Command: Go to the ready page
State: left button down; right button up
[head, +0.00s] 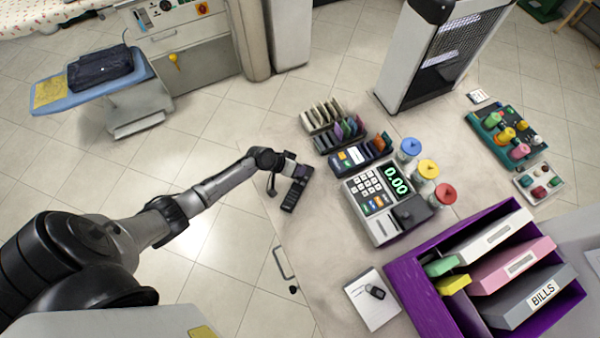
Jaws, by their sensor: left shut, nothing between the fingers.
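My left arm reaches in from the left, and its gripper (301,172) is shut at the left edge of the counter. A dark, narrow, slab-like thing (292,197) with small pale marks shows right at the gripper, partly hidden by it. I cannot tell whether they touch. No page marked ready can be read in this view. A register (378,203) with a keypad and a green 0.00 display stands to the right of the gripper. A small panel with a blue screen (349,158) is behind it. My right gripper is not in view.
Racks of upright cards (322,115) stand behind the register, and several colour-capped jars (445,195) stand beside it. A purple tray (415,290) with folders is at front right. A white pad (362,311) with a key fob lies near the front. The counter between pad and gripper is clear.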

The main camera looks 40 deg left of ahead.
pick_arm(q)
jog(key=shift+r, duration=0.4)
jog(key=shift+r+p, duration=0.15)
jog(key=shift+p, duration=0.15)
notch_tip(320, 180, up, 5)
jog(key=p, duration=0.4)
dwell(0.4)
